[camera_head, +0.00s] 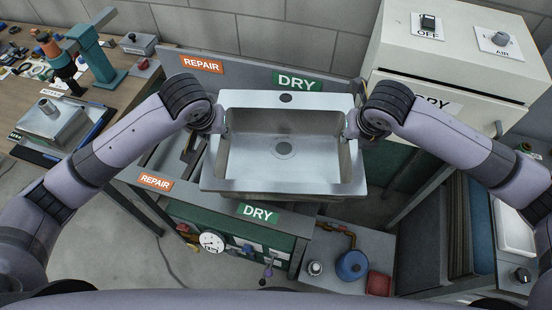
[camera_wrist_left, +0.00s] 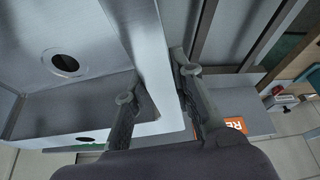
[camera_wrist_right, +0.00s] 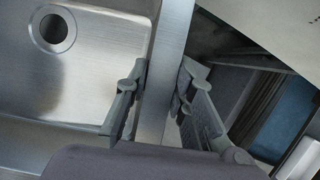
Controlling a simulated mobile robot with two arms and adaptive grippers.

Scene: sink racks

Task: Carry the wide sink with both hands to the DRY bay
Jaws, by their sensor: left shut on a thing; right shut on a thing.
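The wide steel sink (camera_head: 245,184) is in the middle of the head view, basin facing up, with its drain in the basin floor. My left gripper (camera_head: 220,122) is shut on its left rim, and my right gripper (camera_head: 350,124) is shut on its right rim. The left wrist view shows the sink wall (camera_wrist_left: 137,45) between the left fingers (camera_wrist_left: 160,85). The right wrist view shows the rim (camera_wrist_right: 165,60) between the right fingers (camera_wrist_right: 157,95). The DRY bay, with a green DRY sign (camera_head: 298,82) behind and another DRY sign (camera_head: 258,213) in front, is largely hidden beneath the sink.
Orange REPAIR signs (camera_head: 201,63) and (camera_head: 156,182) mark the bay to the left. A cream cabinet (camera_head: 455,60) stands at the right. A workbench (camera_head: 30,85) with tools is at the left. A low table with a blue container (camera_head: 352,265) stands at the front right.

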